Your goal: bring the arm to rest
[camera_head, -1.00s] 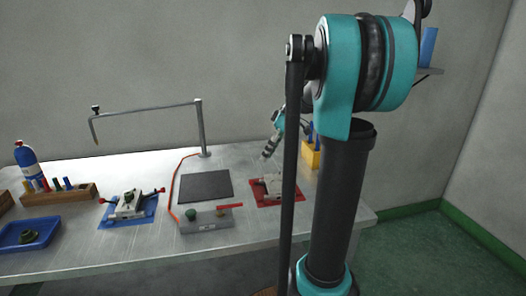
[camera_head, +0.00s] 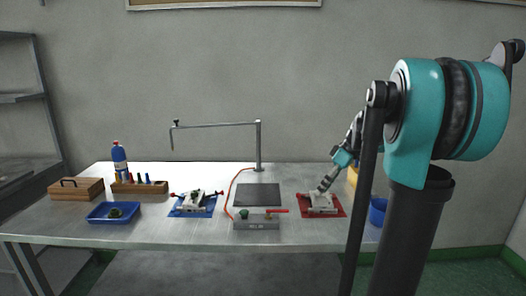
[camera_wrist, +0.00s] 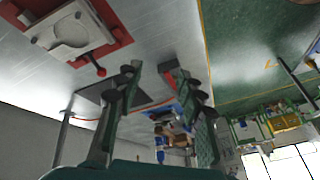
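My arm stands at the right of the head view and reaches over the bench (camera_head: 150,232). My gripper (camera_head: 325,184) appears just above or behind the pale mold (camera_head: 320,204) on the red mat (camera_head: 340,209); whether it touches is unclear. In the wrist view my gripper (camera_wrist: 158,75) has its two fingers spread, with nothing held between them. The pale mold with its round cavity (camera_wrist: 72,30) also shows there, at top left, apart from the fingers.
A black pad (camera_head: 258,194), a metal post with a long arm (camera_head: 259,145), and a grey control box (camera_head: 256,224) stand mid-bench. A blue mat (camera_head: 205,210) with a mold, a blue tray (camera_head: 98,217) and a bottle (camera_head: 119,160) are left. A blue cup (camera_head: 378,212) stands right.

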